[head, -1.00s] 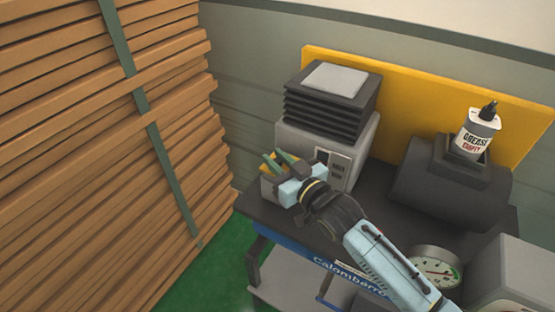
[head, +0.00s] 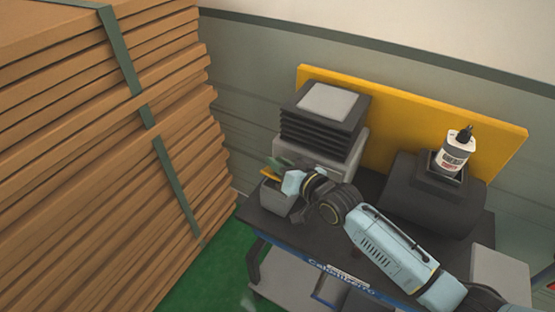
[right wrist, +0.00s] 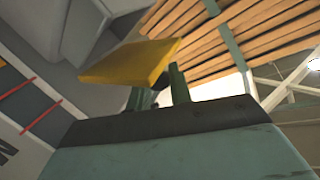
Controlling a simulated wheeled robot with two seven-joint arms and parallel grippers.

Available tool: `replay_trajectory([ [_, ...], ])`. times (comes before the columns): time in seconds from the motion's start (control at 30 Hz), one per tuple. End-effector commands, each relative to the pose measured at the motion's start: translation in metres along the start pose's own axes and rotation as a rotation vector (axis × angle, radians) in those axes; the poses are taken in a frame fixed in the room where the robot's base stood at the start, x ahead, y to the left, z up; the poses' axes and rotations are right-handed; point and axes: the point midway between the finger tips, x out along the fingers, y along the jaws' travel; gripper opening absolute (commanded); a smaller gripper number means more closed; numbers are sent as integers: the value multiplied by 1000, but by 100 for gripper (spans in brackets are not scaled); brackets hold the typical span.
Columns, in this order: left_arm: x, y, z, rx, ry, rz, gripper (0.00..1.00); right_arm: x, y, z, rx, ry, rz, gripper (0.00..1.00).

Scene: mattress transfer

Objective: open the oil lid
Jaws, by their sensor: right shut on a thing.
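A small grey box (head: 276,198) stands at the left end of the dark cart top in the head view. A yellow piece (head: 269,175), which looks like its lid, shows at the box's top left. My right gripper (head: 275,166), with green fingers, is at the top of the box and shut on the yellow piece. In the right wrist view the yellow piece (right wrist: 130,62) is a flat, tilted slab by the green fingers (right wrist: 165,88). The finger contact is partly hidden. My left gripper is not in view.
A grey machine with a black ribbed top (head: 322,125) stands behind the box. A black unit (head: 425,205) holds a white grease bottle (head: 455,152). A yellow board (head: 400,115) lines the back. Stacked brown boards (head: 100,160) fill the left.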

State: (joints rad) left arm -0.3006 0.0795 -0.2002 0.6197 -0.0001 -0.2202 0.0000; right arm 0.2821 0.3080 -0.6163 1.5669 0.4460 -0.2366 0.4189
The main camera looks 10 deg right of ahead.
Motion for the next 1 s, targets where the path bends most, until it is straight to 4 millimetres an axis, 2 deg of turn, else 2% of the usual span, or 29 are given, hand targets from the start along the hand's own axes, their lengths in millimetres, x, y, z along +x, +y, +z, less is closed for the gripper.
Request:
replay_trajectory([
  [0.3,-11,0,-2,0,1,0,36,2,4,-8,107,-43,-1,0],
  [0.8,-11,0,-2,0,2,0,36,2,4,-8,124,-50,-1,0],
  [0.83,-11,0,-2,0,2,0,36,2,4,-8,124,-50,-1,25],
  [0.97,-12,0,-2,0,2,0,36,2,4,-8,123,-50,-1,41],
  [1.0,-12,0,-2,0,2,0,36,2,4,-8,123,-50,-1,41],
])
